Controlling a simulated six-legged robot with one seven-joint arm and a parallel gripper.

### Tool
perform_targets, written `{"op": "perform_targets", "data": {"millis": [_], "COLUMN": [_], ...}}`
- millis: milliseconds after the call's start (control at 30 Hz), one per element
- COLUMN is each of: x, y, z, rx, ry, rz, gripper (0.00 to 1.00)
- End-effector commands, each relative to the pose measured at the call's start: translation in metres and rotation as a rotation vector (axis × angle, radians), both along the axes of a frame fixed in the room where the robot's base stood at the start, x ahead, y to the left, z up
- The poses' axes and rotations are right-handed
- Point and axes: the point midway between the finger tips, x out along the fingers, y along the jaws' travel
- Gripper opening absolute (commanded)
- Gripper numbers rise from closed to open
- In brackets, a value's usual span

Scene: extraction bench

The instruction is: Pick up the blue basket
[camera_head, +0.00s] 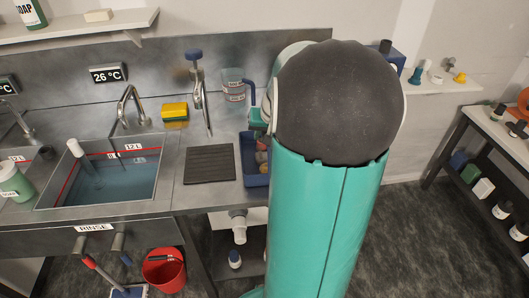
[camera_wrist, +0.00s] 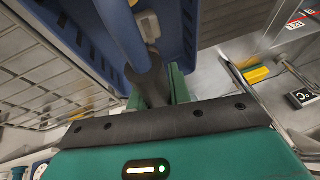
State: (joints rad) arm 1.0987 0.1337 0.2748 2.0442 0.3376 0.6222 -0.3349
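The blue basket (camera_head: 256,176) stands at the right end of the steel bench in the head view, holding several small coloured items. My arm hides its right part. Its handle (camera_head: 251,93) rises beside my gripper (camera_head: 260,122), which is mostly hidden there. In the wrist view the handle (camera_wrist: 122,32) runs down between the dark fingers of my gripper (camera_wrist: 148,78). The fingers appear pressed against it from both sides. The blue basket wall (camera_wrist: 70,22) fills the upper part of that view.
A dark ribbed mat (camera_head: 210,164) lies left of the basket, beside the water-filled rinse sink (camera_head: 100,181). A clear measuring jug (camera_head: 232,84) and a tap (camera_head: 199,88) stand behind. A yellow sponge (camera_head: 175,112) is near the sink. A shelf rack (camera_head: 455,158) stands at right.

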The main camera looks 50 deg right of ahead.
Motion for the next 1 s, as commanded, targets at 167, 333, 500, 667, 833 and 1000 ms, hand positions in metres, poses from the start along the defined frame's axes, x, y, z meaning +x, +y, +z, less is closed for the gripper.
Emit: {"op": "perform_targets", "data": {"millis": [167,333,500,667,833,1000], "x": [0.0,0.0,0.0,0.001,0.002,0.005], "y": [0.0,0.0,-0.001,-0.001,0.012,0.034], "z": [0.0,0.001,0.006,0.027,0.051,0.076], "rx": [-0.001,-0.001,0.0,-0.003,-0.002,-0.004], "ry": [-0.001,-0.001,-0.001,-0.003,-0.002,-0.003], "rz": [0.0,0.0,-0.001,0.0,0.004,0.004], "gripper": [0.0,0.0,0.0,0.0,0.0,0.0]}}
